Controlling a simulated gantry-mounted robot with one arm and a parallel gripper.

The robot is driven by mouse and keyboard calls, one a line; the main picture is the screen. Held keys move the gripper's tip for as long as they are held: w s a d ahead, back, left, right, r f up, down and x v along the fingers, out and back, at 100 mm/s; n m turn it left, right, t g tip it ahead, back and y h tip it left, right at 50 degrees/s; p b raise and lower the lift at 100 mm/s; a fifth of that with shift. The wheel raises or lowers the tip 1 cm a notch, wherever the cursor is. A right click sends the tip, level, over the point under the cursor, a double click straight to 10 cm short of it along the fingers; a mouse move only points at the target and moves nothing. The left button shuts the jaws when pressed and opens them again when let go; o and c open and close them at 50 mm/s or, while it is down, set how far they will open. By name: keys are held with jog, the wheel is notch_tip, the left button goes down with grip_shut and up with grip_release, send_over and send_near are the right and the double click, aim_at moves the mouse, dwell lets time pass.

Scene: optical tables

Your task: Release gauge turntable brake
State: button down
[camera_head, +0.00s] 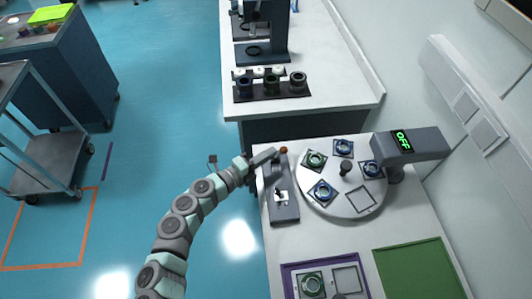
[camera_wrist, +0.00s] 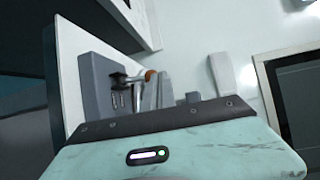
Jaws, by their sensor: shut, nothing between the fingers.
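The gauge turntable (camera_head: 330,203) is a round white disc on the white table, with a dark centre knob and several blue- or green-ringed parts in square mounts. Left of it stands a grey brake base (camera_head: 286,213) with a metal fitting on it. An orange-red knob (camera_head: 284,150) shows at its far end, and also in the wrist view (camera_wrist: 150,75). My gripper (camera_head: 274,154) is shut and empty, with its tips close beside the knob. I cannot tell whether they touch it. The lever between knob and base is partly hidden.
A grey gauge head (camera_head: 425,144) reading "OFF" overhangs the turntable's right side. A purple-edged tray (camera_head: 288,268) and a green mat (camera_head: 420,268) lie at the front. A dark rack (camera_head: 271,90) and microscope stand (camera_head: 265,50) are on the far table.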

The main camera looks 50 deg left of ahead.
jog(key=s+d+r+p, duration=0.2)
jog(key=s+r, duration=0.5)
jog(key=s, duration=0.4)
jog(key=shift+r, duration=0.35)
